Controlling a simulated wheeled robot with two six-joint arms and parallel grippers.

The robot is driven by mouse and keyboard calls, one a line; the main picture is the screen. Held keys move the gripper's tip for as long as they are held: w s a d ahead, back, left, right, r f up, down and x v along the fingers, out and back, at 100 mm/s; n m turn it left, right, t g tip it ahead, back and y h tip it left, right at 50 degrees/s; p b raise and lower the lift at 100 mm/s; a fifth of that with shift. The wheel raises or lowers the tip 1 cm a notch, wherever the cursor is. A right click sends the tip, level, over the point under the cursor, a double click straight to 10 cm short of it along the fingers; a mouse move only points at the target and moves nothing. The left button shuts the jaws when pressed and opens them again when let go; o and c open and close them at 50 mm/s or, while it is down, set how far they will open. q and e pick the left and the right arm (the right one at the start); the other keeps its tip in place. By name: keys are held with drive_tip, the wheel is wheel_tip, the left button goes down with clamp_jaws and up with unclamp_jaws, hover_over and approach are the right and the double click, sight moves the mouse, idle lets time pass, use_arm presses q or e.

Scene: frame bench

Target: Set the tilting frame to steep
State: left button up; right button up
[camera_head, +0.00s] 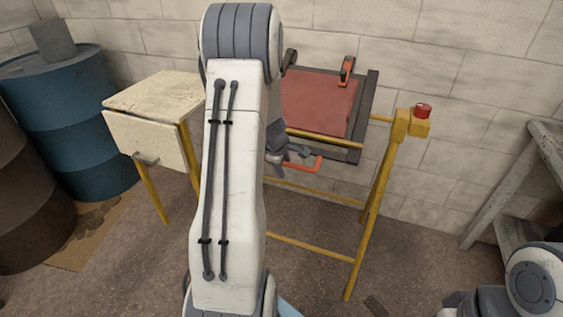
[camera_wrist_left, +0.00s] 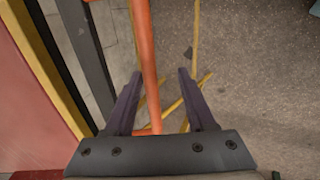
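The tilting frame is a red panel (camera_head: 318,103) in a dark surround on a yellow stand (camera_head: 375,190), leaning in front of the wall. An orange bar handle (camera_head: 305,164) sticks out at its lower front edge. My left gripper (camera_head: 297,153) is at this handle, partly hidden behind my own arm. In the left wrist view the handle (camera_wrist_left: 147,60) runs between the two open fingers, nearer the left finger, with a gap on the right. An orange clamp-like lever (camera_head: 347,70) sits on the panel's upper right edge. My right gripper is out of view.
A red button on a yellow box (camera_head: 415,122) tops the stand's right post. A cream cabinet (camera_head: 150,135) stands left, with a blue drum (camera_head: 70,120) beyond. A grey bench (camera_head: 500,190) stands right. Floor in front of the stand is mostly clear.

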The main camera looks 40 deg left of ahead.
use_arm(q)
drive_tip(key=shift+w+r, duration=0.1)
drive_tip(key=shift+r, duration=0.1)
drive_tip(key=shift+r, duration=0.2)
drive_tip(key=p+v, duration=0.4)
drive_tip(key=v, duration=0.6)
drive_tip(key=shift+d, duration=0.1)
